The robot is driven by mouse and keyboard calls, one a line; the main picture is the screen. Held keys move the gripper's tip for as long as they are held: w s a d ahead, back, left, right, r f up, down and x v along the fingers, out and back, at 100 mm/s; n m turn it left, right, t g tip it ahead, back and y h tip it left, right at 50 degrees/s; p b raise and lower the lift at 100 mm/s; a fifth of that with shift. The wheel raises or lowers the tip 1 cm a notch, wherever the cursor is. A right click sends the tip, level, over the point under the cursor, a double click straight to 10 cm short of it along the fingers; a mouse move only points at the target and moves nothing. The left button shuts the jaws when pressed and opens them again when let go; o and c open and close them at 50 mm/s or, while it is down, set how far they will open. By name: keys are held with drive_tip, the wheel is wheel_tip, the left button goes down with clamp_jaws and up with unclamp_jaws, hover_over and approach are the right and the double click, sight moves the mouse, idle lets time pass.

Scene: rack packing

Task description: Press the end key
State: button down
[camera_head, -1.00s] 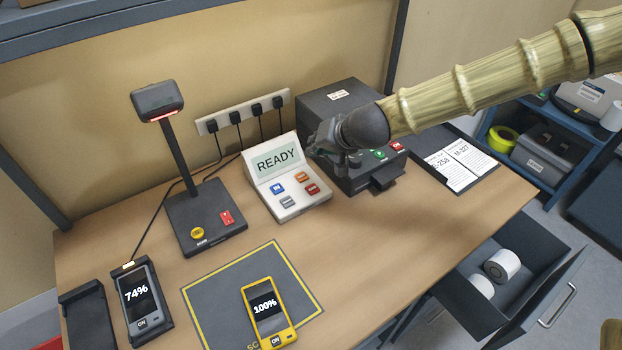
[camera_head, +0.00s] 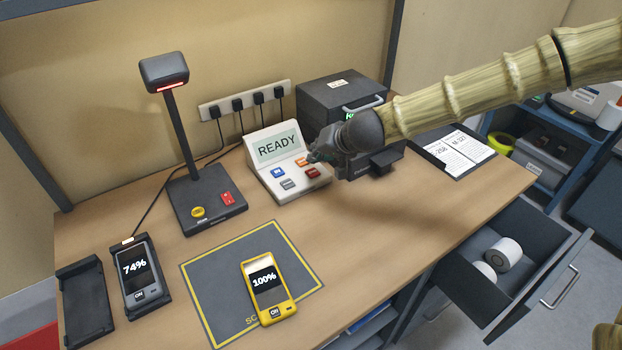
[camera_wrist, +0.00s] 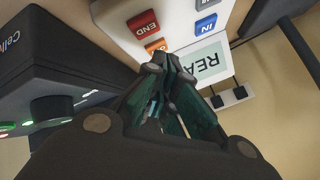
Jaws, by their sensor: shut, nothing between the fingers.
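The white keypad terminal (camera_head: 293,190) stands on the desk with a screen reading READY (camera_head: 277,147). Its red key (camera_head: 313,173) is at the lower right of the key group, and in the wrist view this red key reads END (camera_wrist: 142,23). An orange key (camera_head: 302,162) lies beside it and also shows in the wrist view (camera_wrist: 155,46). My gripper (camera_head: 313,157) is shut and empty, with its fingertips (camera_wrist: 165,68) over the terminal, closer in view to the orange key than to END. I cannot tell whether they touch the terminal.
A dark boxy printer (camera_head: 345,97) stands right behind my gripper. A scanner on a post (camera_head: 207,205) is left of the terminal. A yellow handset (camera_head: 267,290) lies on the mat (camera_head: 215,275). An open drawer (camera_head: 460,285) juts out at the right.

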sight(316, 169)
drive_tip(key=shift+s+d+f, duration=0.1)
drive_tip(key=shift+s+f, duration=0.15)
drive_tip(key=shift+f, duration=0.1)
drive_tip(key=shift+w+f+b, duration=0.4)
drive_tip(key=shift+w+f, duration=0.45)
drive_tip(key=shift+f, duration=0.2)
drive_tip(key=shift+s+r, duration=0.35)
drive_tip(key=shift+s, duration=0.05)
drive_tip(key=shift+w+f, duration=0.2)
drive_tip(key=shift+s+r, duration=0.15)
drive_tip(key=shift+f, duration=0.2)
drive_tip(key=shift+f, duration=0.25)
